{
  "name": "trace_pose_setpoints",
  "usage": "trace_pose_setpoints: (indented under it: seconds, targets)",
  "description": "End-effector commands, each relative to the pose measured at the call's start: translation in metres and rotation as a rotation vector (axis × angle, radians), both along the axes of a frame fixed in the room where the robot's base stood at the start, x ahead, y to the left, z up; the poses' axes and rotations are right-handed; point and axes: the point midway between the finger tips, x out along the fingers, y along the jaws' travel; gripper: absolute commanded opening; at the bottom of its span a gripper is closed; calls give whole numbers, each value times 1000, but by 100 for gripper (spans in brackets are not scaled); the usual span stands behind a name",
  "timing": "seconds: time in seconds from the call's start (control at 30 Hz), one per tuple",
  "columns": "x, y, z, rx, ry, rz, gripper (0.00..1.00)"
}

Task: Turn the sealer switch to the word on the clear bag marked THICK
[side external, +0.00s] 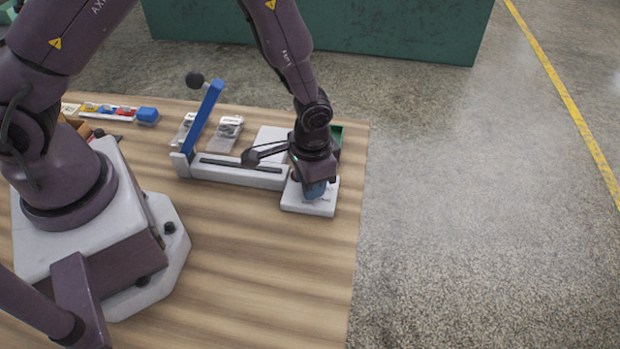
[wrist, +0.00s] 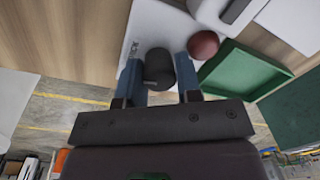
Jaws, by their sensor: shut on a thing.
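The sealer (side external: 240,172) is a long white bar with a raised blue lever arm (side external: 208,112) tipped by a black ball. Its white control box (side external: 310,208) is at the right end, and shows in the wrist view (wrist: 150,22). In the wrist view, the blue fingers of my gripper (wrist: 158,82) are on both sides of a dark round switch knob (wrist: 158,65), shut on it. In the side view my gripper (side external: 314,189) hides the knob. Two clear bags (side external: 228,130) (side external: 188,127) lie behind the sealer. I cannot read their words or the switch markings.
A red ball-shaped part (wrist: 203,44) sits close beside the right finger. A green tray (wrist: 242,72) is near the table's edge. A white sheet (side external: 268,141) lies behind the sealer. A blue block (side external: 148,115) and coloured small items are at the back left. The front table is clear.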

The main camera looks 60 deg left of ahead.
Motion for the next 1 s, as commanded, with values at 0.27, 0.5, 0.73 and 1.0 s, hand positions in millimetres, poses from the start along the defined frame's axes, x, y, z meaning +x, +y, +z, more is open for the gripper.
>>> trace_pose_setpoints:
  seconds: [0.27, 0.5, 0.73, 1.0]
  targets:
    - [1, -1, 2, -2, -4, -132, 9]
    - [1, -2, 2, -3, -4, -174, 9]
    - [1, -2, 2, -2, -3, -181, 9]
    - [1, -2, 1, -2, -3, -181, 53]
